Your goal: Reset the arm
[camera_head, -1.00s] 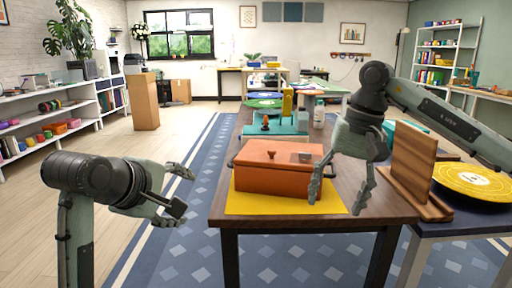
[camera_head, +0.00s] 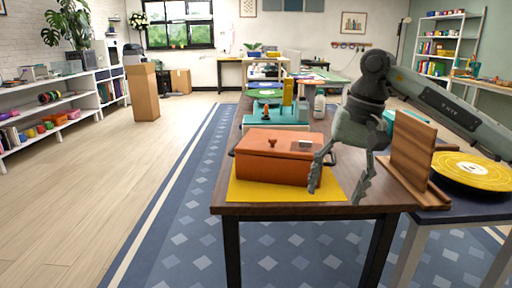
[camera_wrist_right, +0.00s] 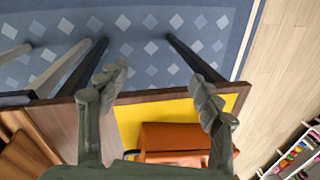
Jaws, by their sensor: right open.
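My right gripper (camera_head: 340,190) is open and empty above the near right part of the dark wooden table, by the right end of the orange lidded box (camera_head: 270,158). One finger overlaps the box's right end in the head view; I cannot tell whether it touches. In the right wrist view the gripper (camera_wrist_right: 160,95) has its fingers wide apart above the table's edge, with the box (camera_wrist_right: 175,138) below and between them. The box is closed and sits on a yellow mat (camera_head: 240,192). My left gripper is out of view.
A wooden stand (camera_head: 412,150) stands right of my right gripper, with a yellow disc on a dark round base (camera_head: 470,170) beyond it. A teal machine (camera_head: 275,114) and a white bottle (camera_head: 319,106) stand behind the box. The floor at left (camera_head: 90,200) is clear.

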